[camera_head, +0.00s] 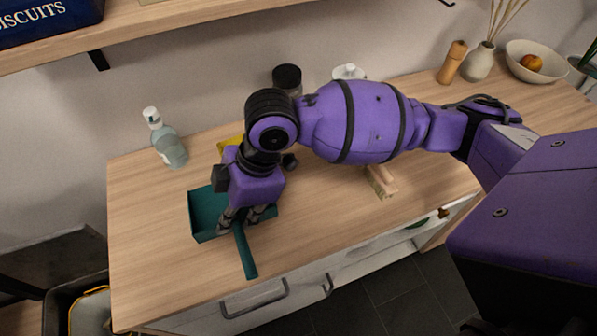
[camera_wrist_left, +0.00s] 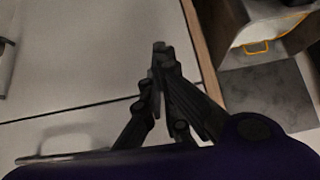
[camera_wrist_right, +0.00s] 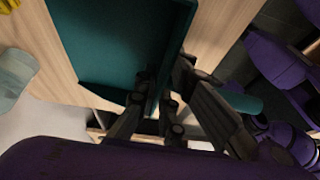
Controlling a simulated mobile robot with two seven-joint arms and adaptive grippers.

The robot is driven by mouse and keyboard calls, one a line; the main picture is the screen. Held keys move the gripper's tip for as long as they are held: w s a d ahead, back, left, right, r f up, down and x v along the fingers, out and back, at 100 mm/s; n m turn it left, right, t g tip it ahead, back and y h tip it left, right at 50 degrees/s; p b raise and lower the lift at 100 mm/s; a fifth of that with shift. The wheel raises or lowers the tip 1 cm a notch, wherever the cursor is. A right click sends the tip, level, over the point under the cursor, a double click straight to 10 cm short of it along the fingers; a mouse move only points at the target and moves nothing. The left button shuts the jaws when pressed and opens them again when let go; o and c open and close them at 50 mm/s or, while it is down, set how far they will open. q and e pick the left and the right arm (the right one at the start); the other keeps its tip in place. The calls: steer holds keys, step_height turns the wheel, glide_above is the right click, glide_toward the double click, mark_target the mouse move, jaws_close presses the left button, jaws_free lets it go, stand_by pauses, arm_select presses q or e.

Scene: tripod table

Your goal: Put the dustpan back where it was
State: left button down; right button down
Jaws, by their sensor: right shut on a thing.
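The dustpan (camera_head: 205,212) is dark teal, with a shallow square pan and a handle pointing toward the front edge of the wooden counter (camera_head: 150,270). It lies on or just above the counter's left part; I cannot tell which. My right gripper (camera_head: 243,219) is over it from above, shut on the dustpan where pan and handle meet. In the right wrist view the fingers close on the pan's rim (camera_wrist_right: 125,40), with the handle (camera_wrist_right: 242,101) beyond them. My left gripper (camera_wrist_left: 160,50) shows only in its own wrist view, shut and empty, above cabinet fronts.
A clear bottle (camera_head: 165,140) stands at the back left. A yellow item (camera_head: 229,143) is partly hidden behind my right gripper. A dark-lidded jar (camera_head: 287,78), a wooden block (camera_head: 380,181) and a bowl (camera_head: 537,62) are farther right. The front-left counter is clear. A shelf (camera_head: 150,28) overhangs the back.

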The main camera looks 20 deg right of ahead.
mark_target(242, 220)
steer(key=shift+w+d+f, duration=0.3)
steer(key=shift+w, duration=0.05)
steer(key=shift+w+d+f, duration=0.1)
steer(key=shift+f, duration=1.5)
steer(key=shift+f, duration=0.15)
steer(key=c, duration=1.9)
jaws_free()
steer(key=shift+o, duration=0.2)
steer(key=v, duration=1.2)
